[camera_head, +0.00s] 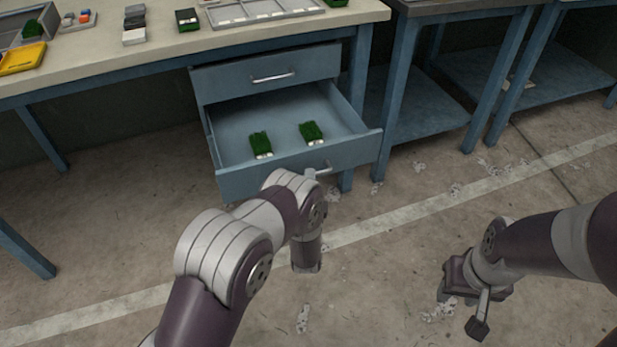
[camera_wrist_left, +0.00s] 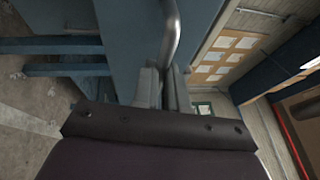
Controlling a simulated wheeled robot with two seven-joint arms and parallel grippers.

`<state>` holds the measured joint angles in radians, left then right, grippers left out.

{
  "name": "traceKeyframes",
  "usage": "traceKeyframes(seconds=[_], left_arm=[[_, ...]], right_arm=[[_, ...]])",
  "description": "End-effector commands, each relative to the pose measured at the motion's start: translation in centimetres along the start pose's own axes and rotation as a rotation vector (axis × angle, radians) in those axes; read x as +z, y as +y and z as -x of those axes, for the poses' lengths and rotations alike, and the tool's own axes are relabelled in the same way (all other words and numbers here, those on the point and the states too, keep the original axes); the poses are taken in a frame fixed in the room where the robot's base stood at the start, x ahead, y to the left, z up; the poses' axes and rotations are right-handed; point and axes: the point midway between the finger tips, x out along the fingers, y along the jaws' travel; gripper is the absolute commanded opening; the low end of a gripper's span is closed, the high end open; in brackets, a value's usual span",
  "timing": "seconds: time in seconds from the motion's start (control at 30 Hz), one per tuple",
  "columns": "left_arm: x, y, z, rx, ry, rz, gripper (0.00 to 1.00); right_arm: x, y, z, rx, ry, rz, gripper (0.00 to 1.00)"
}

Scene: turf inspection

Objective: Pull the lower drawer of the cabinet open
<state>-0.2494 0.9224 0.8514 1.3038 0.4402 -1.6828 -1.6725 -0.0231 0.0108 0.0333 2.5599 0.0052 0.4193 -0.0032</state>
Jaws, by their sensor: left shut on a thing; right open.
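The lower drawer (camera_head: 231,116) of the blue cabinet is pulled well out, its inside visible with two green turf samples (camera_head: 261,144) (camera_head: 311,132) lying in it. Its metal handle (camera_head: 323,170) is partly hidden by my left arm in the head view. In the left wrist view the handle (camera_wrist_left: 171,35) runs down between the fingers of my left gripper (camera_wrist_left: 166,88), which is shut on it. The upper drawer (camera_head: 308,71) is closed. My right gripper (camera_head: 479,305) is open and empty, low over the floor at the right.
The worktop (camera_head: 150,45) above the cabinet bears a grey tray (camera_head: 262,12), small blocks and a yellow tray (camera_head: 22,58). Blue tables with lower shelves (camera_head: 425,105) stand to the right. The concrete floor in front is open, with scattered pale scraps.

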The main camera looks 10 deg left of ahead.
Motion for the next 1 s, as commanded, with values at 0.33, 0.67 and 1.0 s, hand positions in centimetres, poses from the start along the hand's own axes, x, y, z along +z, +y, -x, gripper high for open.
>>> traceKeyframes(seconds=[0.33, 0.67, 1.0], left_arm=[[0.0, 0.1, 0.0, 0.001, -0.001, 0.0, 0.25], [0.0, 0.0, 0.1, 0.001, 0.0, 0.0, 0.38], [-0.1, -0.2, 7.5, 0.005, 0.005, -0.003, 0.38]], right_arm=[[0.0, 0.0, 0.0, 0.0, 0.0, 0.0, 0.43], [0.0, 0.0, 0.0, 0.0, 0.0, 0.0, 0.43], [-0.2, 0.0, 2.0, 0.0, 0.0, 0.0, 0.43]])
